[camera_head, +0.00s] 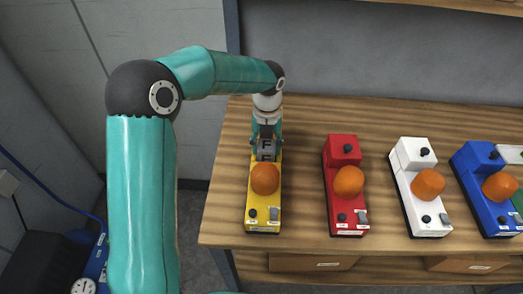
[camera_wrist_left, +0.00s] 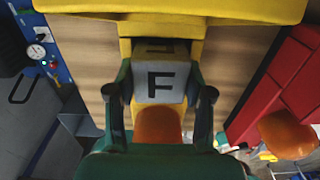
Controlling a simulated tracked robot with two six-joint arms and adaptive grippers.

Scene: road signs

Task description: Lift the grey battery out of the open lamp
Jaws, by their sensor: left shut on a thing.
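The open yellow lamp (camera_head: 263,212) lies on the wooden table, with an orange dome on it, and its far part is covered by my arm. My left gripper (camera_head: 266,150) points down over the lamp, behind the dome. In the left wrist view its two fingers are on both sides of the grey battery (camera_wrist_left: 161,82), marked with a black F, and shut on it. Yellow lamp walls (camera_wrist_left: 170,18) show around the battery's far end. I cannot tell how deep the battery sits in the lamp. My right gripper is not in view.
A red lamp (camera_head: 344,190), a white lamp (camera_head: 424,200) and a blue lamp (camera_head: 482,190) stand in a row to the right, each with an orange dome. A green board (camera_head: 517,200) is at the right edge. Bare table (camera_head: 225,190) lies left of the yellow lamp.

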